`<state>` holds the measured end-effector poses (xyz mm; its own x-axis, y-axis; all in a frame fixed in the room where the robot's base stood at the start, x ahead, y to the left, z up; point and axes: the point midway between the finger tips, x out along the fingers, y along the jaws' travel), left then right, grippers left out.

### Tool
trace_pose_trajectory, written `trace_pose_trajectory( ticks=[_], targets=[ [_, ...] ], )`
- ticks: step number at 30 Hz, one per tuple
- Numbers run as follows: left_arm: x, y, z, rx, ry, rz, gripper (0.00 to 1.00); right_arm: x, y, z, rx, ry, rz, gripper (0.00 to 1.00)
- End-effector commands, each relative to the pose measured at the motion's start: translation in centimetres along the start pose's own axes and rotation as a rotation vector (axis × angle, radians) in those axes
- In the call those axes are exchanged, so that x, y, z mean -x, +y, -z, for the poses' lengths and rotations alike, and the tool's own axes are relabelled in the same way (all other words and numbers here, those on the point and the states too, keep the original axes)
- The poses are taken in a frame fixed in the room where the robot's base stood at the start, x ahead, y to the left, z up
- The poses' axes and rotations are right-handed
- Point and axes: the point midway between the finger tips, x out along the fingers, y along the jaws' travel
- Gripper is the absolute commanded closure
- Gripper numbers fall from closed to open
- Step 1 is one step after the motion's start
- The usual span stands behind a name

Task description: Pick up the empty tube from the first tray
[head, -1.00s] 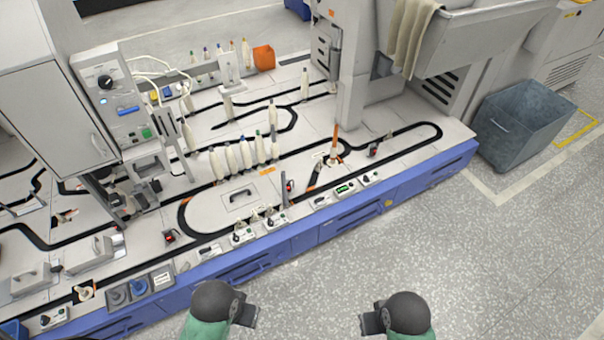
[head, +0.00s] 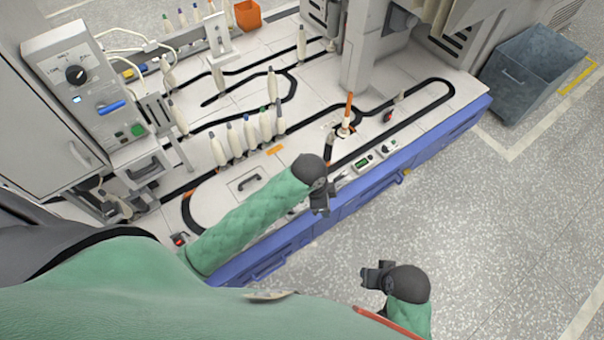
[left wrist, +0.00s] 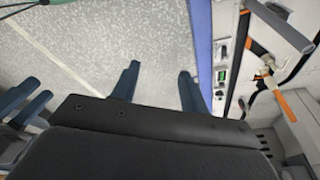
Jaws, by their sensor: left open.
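A bare orange tube (head: 348,107) stands upright on a small pale tray (head: 346,131) on the black track of the machine top. In the left wrist view the orange tube (left wrist: 286,106) and its tray (left wrist: 268,73) show at the right. My left gripper (head: 321,207) is open and empty, over the front edge of the machine, nearer to me than the tube and clearly apart from it. In the left wrist view the left fingers (left wrist: 158,76) have only floor between them. My right gripper (head: 368,276) is over the floor; its jaw opening is unclear.
Several white wound bobbins (head: 250,131) stand in a row left of the tube. A control box (head: 85,85) rises at the left and a grey pillar (head: 362,45) behind the tube. A grey bin (head: 528,82) stands at the right. The floor in front is clear.

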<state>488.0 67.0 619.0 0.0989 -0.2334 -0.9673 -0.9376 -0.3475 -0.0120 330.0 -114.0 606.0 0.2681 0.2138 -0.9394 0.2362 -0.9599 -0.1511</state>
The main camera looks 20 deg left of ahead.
Motion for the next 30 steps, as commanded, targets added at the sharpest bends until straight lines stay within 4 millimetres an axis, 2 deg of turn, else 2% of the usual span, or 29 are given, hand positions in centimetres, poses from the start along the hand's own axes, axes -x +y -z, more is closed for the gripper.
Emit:
trace_pose_trajectory(
  ticks=[1, 9, 15, 21, 25, 30],
  targets=[
    [-0.8, -1.5, 0.1, -0.059, -0.014, 0.002, 0.55, -1.0, -0.2, -0.1, 0.002, 0.01, 0.006, 0.64],
    [-3.0, -8.2, -0.3, -0.351, -0.085, -0.028, 0.55, -4.3, -1.3, -0.1, 0.009, 0.069, 0.038, 0.64],
    [-3.6, -14.2, -2.1, -0.524, -0.154, -0.054, 0.55, -6.7, -2.1, -0.1, 0.013, 0.112, 0.061, 0.64],
    [-3.2, -19.4, -4.4, -0.64, -0.212, -0.082, 0.55, -8.6, -2.9, -0.1, 0.014, 0.147, 0.081, 0.64],
    [-2.8, -21.5, -5.4, -0.681, -0.233, -0.094, 0.55, -9.2, -3.2, -0.1, 0.015, 0.162, 0.089, 0.64],
    [-2.9, -22.5, -6.0, -0.699, -0.242, -0.102, 0.55, -9.3, -3.3, 0.0, 0.015, 0.17, 0.092, 0.64]
  ],
)
